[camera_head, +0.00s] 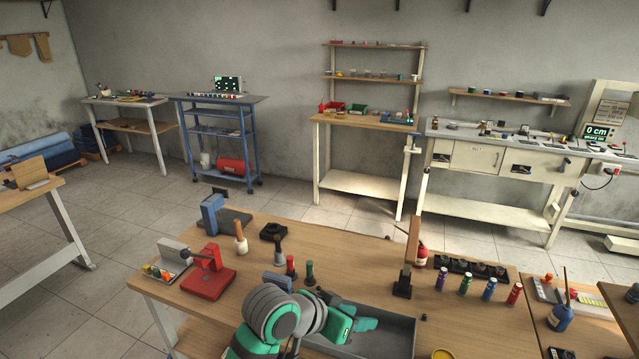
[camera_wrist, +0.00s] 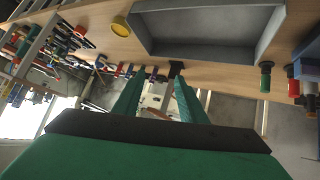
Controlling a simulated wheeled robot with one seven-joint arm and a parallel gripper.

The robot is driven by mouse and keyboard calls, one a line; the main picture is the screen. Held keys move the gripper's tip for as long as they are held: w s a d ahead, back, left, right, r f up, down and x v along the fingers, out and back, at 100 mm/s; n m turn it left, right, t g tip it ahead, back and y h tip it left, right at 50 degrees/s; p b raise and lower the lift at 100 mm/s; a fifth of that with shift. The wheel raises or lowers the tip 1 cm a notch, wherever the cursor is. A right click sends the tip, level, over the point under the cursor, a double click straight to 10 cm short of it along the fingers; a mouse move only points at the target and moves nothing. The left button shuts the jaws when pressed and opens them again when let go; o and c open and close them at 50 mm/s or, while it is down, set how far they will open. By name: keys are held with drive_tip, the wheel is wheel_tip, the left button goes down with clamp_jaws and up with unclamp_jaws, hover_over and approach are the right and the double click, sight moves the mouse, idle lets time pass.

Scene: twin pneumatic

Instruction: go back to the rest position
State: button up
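My gripper (camera_head: 366,323) is in the head view at the lower middle, green, over the grey tray (camera_head: 398,345) on the front workbench (camera_head: 240,300). In the wrist view my gripper (camera_wrist: 158,98) shows two green fingers standing apart, with nothing between them. The wrist view is upside down, with the grey tray (camera_wrist: 205,45) at its top. The folded grey and green arm links hide part of the tray and bench in the head view.
A red clamp-like tool (camera_head: 210,275), a dark post with a wooden upright (camera_head: 403,280) and several coloured bottles (camera_head: 465,284) stand on the bench. A green-capped bottle (camera_wrist: 265,77) stands by the tray. Open floor (camera_head: 290,200) lies behind the bench.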

drive_tip(key=w+d+n+t+h, duration=0.1)
drive_tip(key=d+n+t+h, duration=0.1)
drive_tip(key=d+n+t, duration=0.5)
drive_tip(key=s+a+f+n+t+y, duration=0.2)
drive_tip(key=s+a+f+n+y, duration=0.15)
drive_tip(key=s+f, duration=0.5)
drive_tip(key=s+a+f+n+t+y, duration=0.1)
drive_tip(key=s+a+f+n+y, duration=0.3)
drive_tip(key=s+f, duration=0.5)
drive_tip(key=s+a+r+m+y, duration=0.1)
drive_tip(key=s+a+m, duration=0.2)
drive_tip(key=s, duration=0.7)
drive_tip(key=s+a+m+y, duration=0.1)
drive_tip(key=s+a+m, duration=0.2)
drive_tip(key=s, duration=0.8)
drive_tip(key=shift+a+r+y, duration=0.35)
drive_tip(key=shift+a, duration=0.45)
drive_tip(key=shift+m, duration=0.25)
